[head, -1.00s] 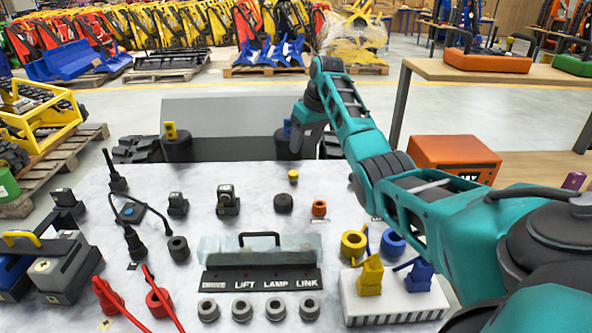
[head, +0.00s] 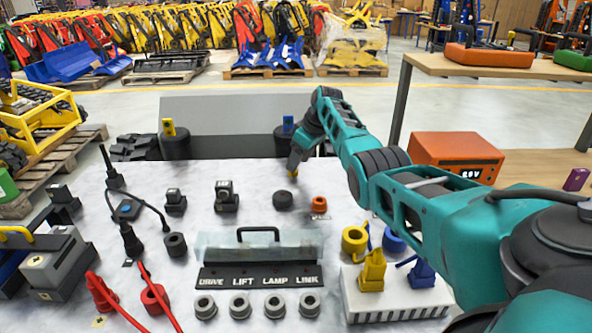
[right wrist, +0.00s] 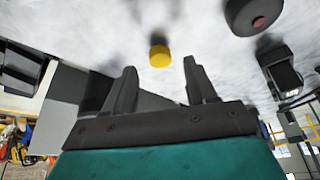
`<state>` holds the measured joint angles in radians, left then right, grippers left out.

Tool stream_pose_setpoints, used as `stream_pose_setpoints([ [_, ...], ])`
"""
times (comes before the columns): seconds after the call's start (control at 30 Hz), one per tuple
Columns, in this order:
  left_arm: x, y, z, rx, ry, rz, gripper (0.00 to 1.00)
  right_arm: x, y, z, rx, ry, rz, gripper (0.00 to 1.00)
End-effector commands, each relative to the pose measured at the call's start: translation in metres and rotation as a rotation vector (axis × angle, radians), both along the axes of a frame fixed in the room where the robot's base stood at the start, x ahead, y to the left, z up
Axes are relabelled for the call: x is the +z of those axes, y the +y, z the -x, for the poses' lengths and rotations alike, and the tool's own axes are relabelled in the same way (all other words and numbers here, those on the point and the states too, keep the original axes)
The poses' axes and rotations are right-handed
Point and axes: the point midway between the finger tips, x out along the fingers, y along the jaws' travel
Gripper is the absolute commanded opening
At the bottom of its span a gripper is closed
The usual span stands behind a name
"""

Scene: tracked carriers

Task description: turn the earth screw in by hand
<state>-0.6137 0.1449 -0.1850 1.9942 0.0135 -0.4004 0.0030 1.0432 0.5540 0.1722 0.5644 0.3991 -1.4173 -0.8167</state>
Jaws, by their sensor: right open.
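The earth screw is a small yellow round knob on the white marbled top. It shows whole in the right wrist view (right wrist: 160,56), ahead of and between the two fingertips, with a visible gap on both sides. In the head view my right gripper (head: 294,165) points down right over it and hides most of it. The right gripper is open and empty in the right wrist view (right wrist: 160,70). I cannot tell from these frames how deep the screw sits. My left gripper is not in view.
A black connector (head: 226,197) stands to the left. A labelled block (head: 260,279) with several grey sockets lies nearer. A grey box (head: 225,115) stands behind.

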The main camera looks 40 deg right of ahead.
Motion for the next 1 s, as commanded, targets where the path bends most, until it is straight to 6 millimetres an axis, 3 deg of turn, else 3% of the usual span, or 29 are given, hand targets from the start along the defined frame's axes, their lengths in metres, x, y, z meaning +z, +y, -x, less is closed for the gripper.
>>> stream_pose_setpoints([
  [0.1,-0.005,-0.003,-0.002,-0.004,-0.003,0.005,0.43,-0.016,0.002,-0.006,0.001,0.000,-0.002,0.56],
  [0.3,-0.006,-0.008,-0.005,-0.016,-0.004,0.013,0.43,-0.026,0.003,-0.010,0.000,0.000,0.000,0.56],
  [0.7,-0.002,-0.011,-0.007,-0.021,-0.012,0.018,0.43,-0.028,0.003,-0.011,0.001,0.000,0.000,0.55],
  [1.0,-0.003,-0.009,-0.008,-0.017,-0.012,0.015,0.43,-0.028,0.003,-0.011,0.000,0.001,0.000,0.27],
])
